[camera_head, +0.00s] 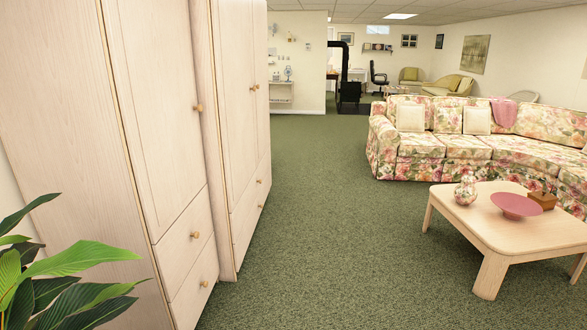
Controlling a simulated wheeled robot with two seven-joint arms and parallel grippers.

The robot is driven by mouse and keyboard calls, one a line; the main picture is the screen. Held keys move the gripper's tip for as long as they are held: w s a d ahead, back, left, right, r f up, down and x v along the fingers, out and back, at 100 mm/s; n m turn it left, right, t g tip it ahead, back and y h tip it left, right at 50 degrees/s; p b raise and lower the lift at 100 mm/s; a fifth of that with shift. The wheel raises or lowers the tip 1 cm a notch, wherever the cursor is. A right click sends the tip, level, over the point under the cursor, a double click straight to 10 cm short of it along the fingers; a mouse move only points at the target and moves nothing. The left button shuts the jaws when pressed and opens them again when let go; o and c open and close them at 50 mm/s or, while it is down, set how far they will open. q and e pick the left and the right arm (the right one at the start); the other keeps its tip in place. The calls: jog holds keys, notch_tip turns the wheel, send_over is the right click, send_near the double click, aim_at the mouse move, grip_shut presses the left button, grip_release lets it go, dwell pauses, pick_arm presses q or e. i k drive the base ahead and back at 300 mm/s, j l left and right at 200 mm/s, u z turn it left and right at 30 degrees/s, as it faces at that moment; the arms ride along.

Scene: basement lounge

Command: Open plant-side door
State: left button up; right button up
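A pale wood wardrobe stands along the left of the head view. Its nearer unit has one tall door (160,110) beside the plant, with a round wooden knob (199,107) near its right edge. This door looks shut. Below it are drawers (187,238) with small knobs, also shut. A green leafy plant (62,275) stands at the lower left, in front of the wardrobe's side panel (70,150). A second unit with tall doors (238,90) stands farther back, its doors shut. Neither of my grippers shows in this view.
Green carpet (310,200) lies clear to the right of the wardrobe. A low wooden table (520,232) with a vase (465,190) and a pink bowl (515,205) stands at the right. A floral sofa (420,148) is behind it. A black stove (349,92) stands far back.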

aim_at(230, 18)
jog(key=i+l+z, duration=0.15)
jog(key=i, duration=1.95)
